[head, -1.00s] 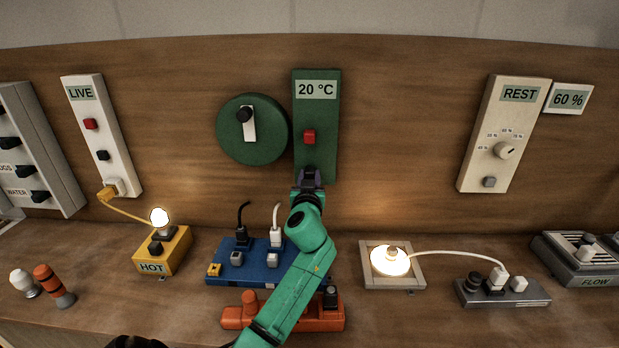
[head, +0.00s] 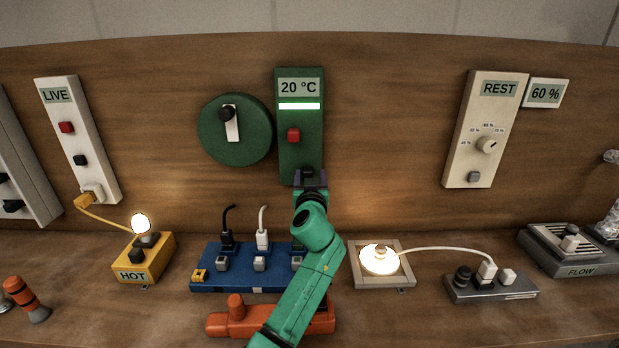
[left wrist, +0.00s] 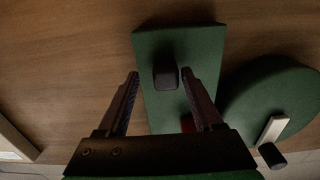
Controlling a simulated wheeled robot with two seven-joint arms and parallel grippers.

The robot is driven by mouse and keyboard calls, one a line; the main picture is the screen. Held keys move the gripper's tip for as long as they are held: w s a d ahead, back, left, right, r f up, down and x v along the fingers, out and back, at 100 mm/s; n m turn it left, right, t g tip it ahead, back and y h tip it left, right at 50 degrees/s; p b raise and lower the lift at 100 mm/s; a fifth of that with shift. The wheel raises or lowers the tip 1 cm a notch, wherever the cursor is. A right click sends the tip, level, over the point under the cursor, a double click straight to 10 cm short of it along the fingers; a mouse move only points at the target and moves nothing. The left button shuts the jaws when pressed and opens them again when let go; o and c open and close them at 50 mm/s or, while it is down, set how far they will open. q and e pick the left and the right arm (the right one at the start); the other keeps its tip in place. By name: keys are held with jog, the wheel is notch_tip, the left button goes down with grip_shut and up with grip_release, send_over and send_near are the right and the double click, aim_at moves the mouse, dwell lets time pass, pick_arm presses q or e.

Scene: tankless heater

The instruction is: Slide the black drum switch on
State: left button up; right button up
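The green panel (head: 300,150) reads 20 °C and has a lit white bar under its label. A red button (head: 293,135) is on its face. In the left wrist view a black switch knob (left wrist: 165,77) stands out from the green panel (left wrist: 205,45); in the head view my gripper hides it. My left gripper (head: 310,178) is at the panel's lower end. In the left wrist view its fingers (left wrist: 161,75) are spread apart, with the knob between the tips and a gap on each side. My right gripper is not in view.
A green drum (head: 236,150) with a black-knobbed white lever is left of the panel. Below are a blue switch block (head: 235,280) and an orange block (head: 218,322), partly behind my left arm. A lit lamp (head: 380,260) is to the right.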

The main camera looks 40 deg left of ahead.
pick_arm(q)
jog(key=shift+a, duration=0.1)
jog(key=shift+s, duration=0.25)
jog(key=b+v, duration=0.3)
jog(key=v, duration=1.1)
jog(key=shift+d+b, duration=0.3)
jog(key=shift+b, duration=0.1)
